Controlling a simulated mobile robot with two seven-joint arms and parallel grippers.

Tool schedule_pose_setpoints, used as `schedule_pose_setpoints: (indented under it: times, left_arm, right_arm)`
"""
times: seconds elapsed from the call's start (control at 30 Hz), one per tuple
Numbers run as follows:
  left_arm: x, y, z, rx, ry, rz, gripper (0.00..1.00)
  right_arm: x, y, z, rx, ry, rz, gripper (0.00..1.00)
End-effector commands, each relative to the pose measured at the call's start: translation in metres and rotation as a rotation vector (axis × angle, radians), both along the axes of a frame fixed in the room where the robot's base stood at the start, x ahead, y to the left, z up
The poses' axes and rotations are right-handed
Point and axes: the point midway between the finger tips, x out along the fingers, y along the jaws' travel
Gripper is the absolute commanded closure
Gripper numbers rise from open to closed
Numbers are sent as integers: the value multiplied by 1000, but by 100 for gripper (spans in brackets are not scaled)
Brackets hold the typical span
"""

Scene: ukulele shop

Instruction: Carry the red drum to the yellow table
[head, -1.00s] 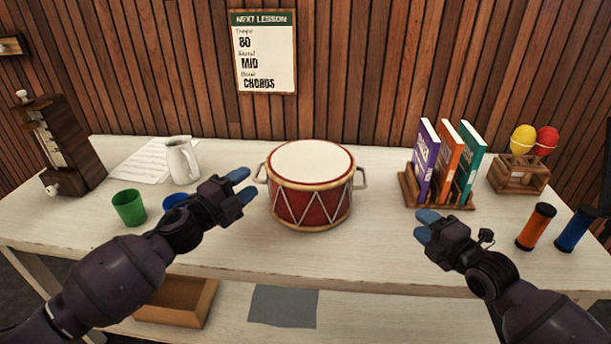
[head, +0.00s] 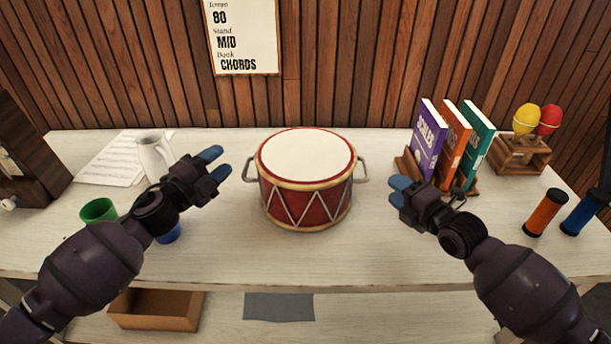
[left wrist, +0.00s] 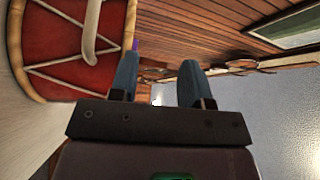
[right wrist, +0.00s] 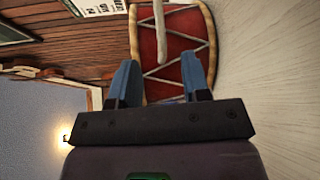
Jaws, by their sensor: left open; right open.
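The red drum (head: 305,205) stands upright on the pale wooden table (head: 300,258), with a white top and a metal handle on each side. My left gripper (head: 215,163) is open and empty, a little left of the left handle (head: 249,168). In the left wrist view the drum (left wrist: 70,50) is at the upper left, beside the blue fingers (left wrist: 155,78). My right gripper (head: 396,190) is open and empty, right of the right handle (head: 361,170). In the right wrist view the drum (right wrist: 176,50) lies ahead of the fingers (right wrist: 160,80). No yellow table is in view.
A white jug (head: 155,157), a green cup (head: 98,210) and a partly hidden blue cup (head: 169,234) are around my left arm. Books (head: 428,140) in a rack stand close behind my right gripper. Orange (head: 545,212) and blue (head: 584,214) cylinders stand at right. Table room before the drum is clear.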

Motion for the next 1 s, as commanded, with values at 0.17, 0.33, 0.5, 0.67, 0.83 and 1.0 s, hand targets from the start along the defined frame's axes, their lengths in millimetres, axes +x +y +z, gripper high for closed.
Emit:
schedule_pose_setpoints:
  times: [0.17,0.33,0.5,0.67,0.83,1.0]
  left_arm:
    - [0,0,-16,-5,4,1,56]
    - [0,-1,-42,-6,4,1,56]
    - [0,0,-67,-5,4,2,56]
    - [12,-9,-76,-3,-2,-1,56]
    - [33,-24,-73,-1,0,0,56]
    - [50,-36,-71,-2,0,0,56]
  right_arm:
    - [9,6,-1,1,-1,0,57]
    - [24,14,-3,1,0,0,57]
    - [39,24,-5,2,0,1,57]
    - [54,33,-7,2,0,0,57]
    - [70,43,-9,1,0,1,57]
    - [83,50,-11,1,1,1,57]
